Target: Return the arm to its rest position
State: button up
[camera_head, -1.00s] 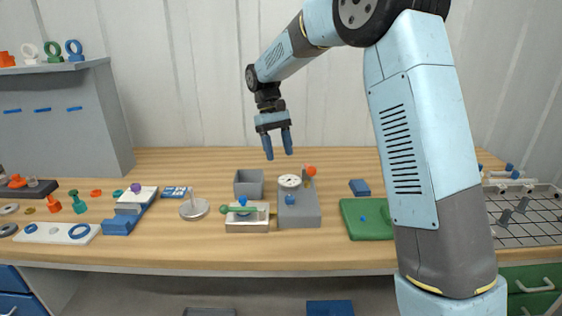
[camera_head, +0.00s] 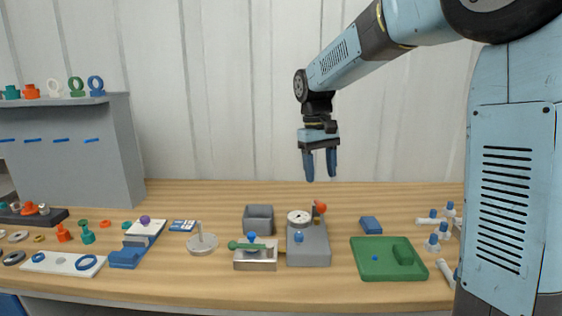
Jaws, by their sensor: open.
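My gripper (camera_head: 320,164) hangs in the air over the back of the bench, its two blue fingers pointing down. The fingers are apart with nothing between them. My arm reaches in from the upper right, with its lower links filling the right side of the view. The gripper is well above the grey gauge unit (camera_head: 308,246) and touches nothing.
The wooden bench (camera_head: 345,289) holds a grey box (camera_head: 258,219), a metal block with a green handle (camera_head: 256,258), a green tray (camera_head: 374,264) and a blue block (camera_head: 370,225). A grey shelf unit (camera_head: 70,150) stands left. Air around the gripper is clear.

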jog(key=s+d+m+t, duration=0.1)
jog(key=s+d, duration=0.3)
jog(key=s, duration=0.4)
jog(key=s+d+r+m+t, duration=0.1)
jog(key=s+d+m+t, duration=0.1)
jog(key=s+d, duration=0.3)
jog(key=s+d+m+t+y, duration=0.1)
jog(key=s+d+t, duration=0.3)
jog(key=s, duration=0.7)
jog(key=shift+s+d+r+m, duration=0.2)
jog(key=shift+m, duration=0.1)
